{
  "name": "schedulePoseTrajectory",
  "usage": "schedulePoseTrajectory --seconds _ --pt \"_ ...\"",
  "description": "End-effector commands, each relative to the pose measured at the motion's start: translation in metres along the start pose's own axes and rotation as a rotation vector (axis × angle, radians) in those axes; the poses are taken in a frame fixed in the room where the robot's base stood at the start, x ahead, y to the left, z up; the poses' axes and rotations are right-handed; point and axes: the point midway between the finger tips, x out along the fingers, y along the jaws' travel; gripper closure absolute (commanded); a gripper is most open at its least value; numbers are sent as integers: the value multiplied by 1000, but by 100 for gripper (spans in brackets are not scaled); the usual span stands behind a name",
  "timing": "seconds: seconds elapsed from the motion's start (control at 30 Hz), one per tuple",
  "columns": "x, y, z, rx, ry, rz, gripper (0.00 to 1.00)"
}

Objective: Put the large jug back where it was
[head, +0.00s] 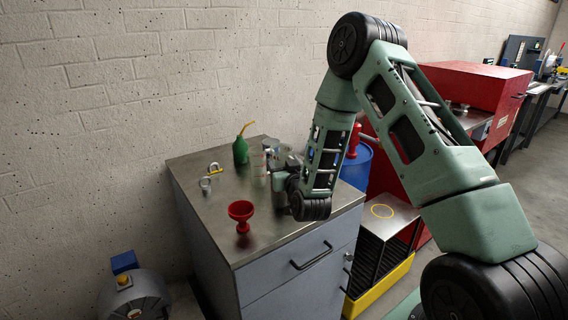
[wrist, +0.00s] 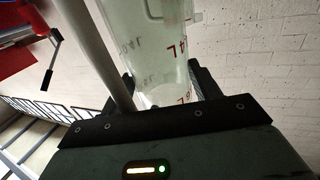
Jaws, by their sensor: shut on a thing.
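The large jug (wrist: 150,45) is translucent with red graduation marks and fills the space between the two black fingers of my gripper (wrist: 165,88) in the wrist view. A pale bar beside it at the left looks like its handle. In the head view my gripper (head: 279,172) is low over the right part of the grey cabinet top (head: 205,190), shut on the jug, which is partly hidden by my wrist. A clear graduated vessel (head: 258,167) stands just left of my gripper. I cannot tell whether the held jug touches the top.
A red funnel (head: 241,212), a padlock (head: 213,169), a small metal ring-like piece (head: 204,184) and a green oil can (head: 241,150) stand on the cabinet. A blue container (head: 356,168) and a low rack (head: 385,225) are at the right.

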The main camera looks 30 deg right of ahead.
Motion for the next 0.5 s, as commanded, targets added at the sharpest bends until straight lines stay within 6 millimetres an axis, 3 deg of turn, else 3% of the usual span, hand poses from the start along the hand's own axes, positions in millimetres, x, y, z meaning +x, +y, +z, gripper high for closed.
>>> schedulePoseTrajectory --seconds 0.37,0.4,0.43,0.5 --pt "0 0 4 0 3 0 93" --pt "0 0 3 0 1 0 27" --pt "0 0 2 0 1 0 19" --pt "0 0 2 0 0 0 16"
